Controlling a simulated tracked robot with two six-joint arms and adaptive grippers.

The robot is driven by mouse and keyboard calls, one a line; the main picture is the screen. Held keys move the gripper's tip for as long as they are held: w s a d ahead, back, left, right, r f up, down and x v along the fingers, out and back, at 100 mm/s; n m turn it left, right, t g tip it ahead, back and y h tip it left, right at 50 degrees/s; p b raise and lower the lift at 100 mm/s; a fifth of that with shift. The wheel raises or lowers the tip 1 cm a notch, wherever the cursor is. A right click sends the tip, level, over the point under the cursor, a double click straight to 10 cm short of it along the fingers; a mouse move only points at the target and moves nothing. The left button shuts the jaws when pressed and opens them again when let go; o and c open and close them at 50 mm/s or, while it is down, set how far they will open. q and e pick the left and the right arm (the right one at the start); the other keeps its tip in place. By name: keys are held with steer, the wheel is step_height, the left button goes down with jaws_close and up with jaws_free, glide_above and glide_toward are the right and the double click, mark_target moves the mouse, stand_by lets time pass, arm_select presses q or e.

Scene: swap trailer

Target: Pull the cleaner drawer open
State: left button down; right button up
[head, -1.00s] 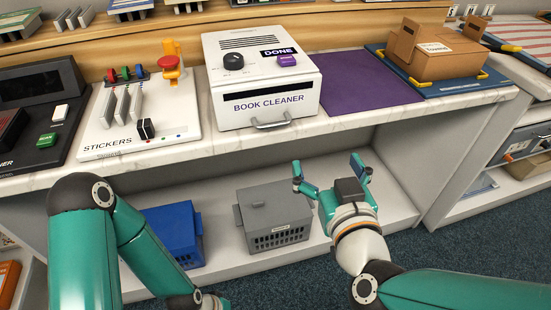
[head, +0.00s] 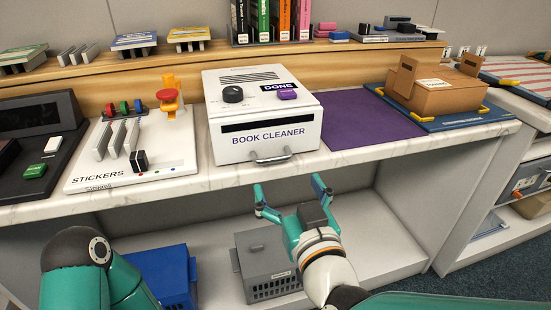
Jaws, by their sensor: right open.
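The book cleaner (head: 262,112) is a white box on the marble counter, with a black knob, a purple button and a DONE label on top. A dark slot runs across its front above the words BOOK CLEANER. Its metal drawer handle (head: 271,158) sticks out at the bottom front, and the drawer looks shut. My right gripper (head: 290,187) is open and empty, just below and in front of the handle, apart from it in the picture. My left arm comes in at the lower left; its gripper is out of the picture.
A stickers panel (head: 165,165) stands left of the cleaner. A purple mat (head: 368,127) lies to its right, then a cardboard box (head: 440,85) on a blue tray (head: 487,118). A grey crate (head: 262,262) and a blue crate (head: 160,270) sit on the shelf below.

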mark_target(275, 157)
steer(key=x, duration=0.8)
steer(key=shift+w+a+b, duration=0.1)
steer(key=shift+w+b, duration=0.2)
steer(key=shift+w, duration=0.05)
steer(key=c, duration=1.4)
